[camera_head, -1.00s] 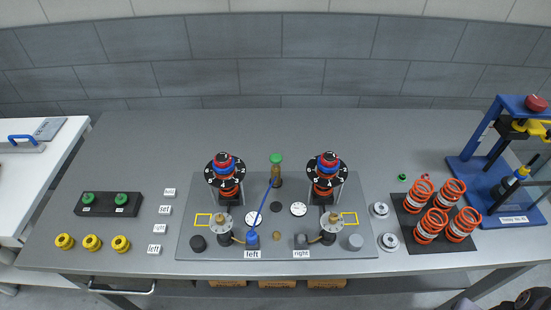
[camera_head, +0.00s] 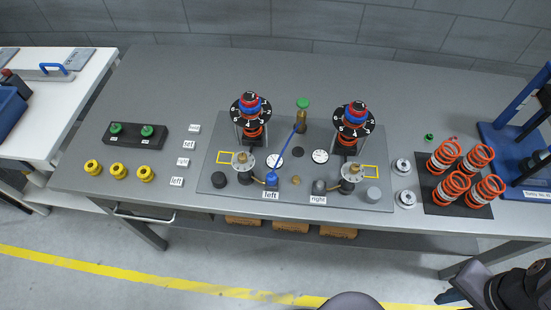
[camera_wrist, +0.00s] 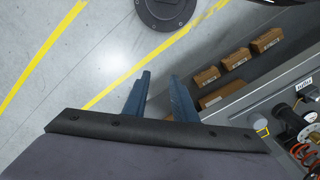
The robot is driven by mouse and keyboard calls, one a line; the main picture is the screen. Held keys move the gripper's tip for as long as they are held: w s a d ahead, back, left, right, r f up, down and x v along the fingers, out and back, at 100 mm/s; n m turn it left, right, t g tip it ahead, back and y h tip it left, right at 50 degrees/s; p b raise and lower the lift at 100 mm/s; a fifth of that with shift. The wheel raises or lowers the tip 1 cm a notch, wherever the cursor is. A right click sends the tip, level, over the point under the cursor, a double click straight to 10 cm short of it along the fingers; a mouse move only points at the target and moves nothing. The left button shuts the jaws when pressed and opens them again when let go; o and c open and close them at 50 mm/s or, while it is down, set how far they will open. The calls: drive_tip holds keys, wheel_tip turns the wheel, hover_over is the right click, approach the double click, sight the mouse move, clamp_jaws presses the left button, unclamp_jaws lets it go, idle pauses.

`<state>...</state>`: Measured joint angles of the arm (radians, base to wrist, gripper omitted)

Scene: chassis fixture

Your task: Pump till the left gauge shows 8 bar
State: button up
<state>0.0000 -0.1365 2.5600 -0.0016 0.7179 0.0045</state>
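The fixture plate (camera_head: 215,150) bears two dials. The left gauge (camera_head: 275,161) is a small white dial, its needle too small to read; the right gauge (camera_head: 320,156) is similar. Behind them stands a brass post (camera_head: 301,118) with a green knob (camera_head: 303,103), which looks like the pump. A blue hose (camera_head: 288,150) runs from the post to the blue fitting (camera_head: 271,177) above the "left" label. My gripper (camera_head: 449,296) is at the bottom right of the head view, off the table's front edge. In the wrist view its blue fingers (camera_wrist: 160,85) are apart and empty, over the floor.
Two black numbered dials (camera_head: 251,107) on springs stand at the plate's back. Orange springs (camera_head: 451,187) and a blue press (camera_head: 515,155) are at right. Yellow rings (camera_head: 118,172) and label tiles lie at left. Cardboard boxes (camera_wrist: 222,95) sit under the table.

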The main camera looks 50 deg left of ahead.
clamp_jaws()
idle(1.4)
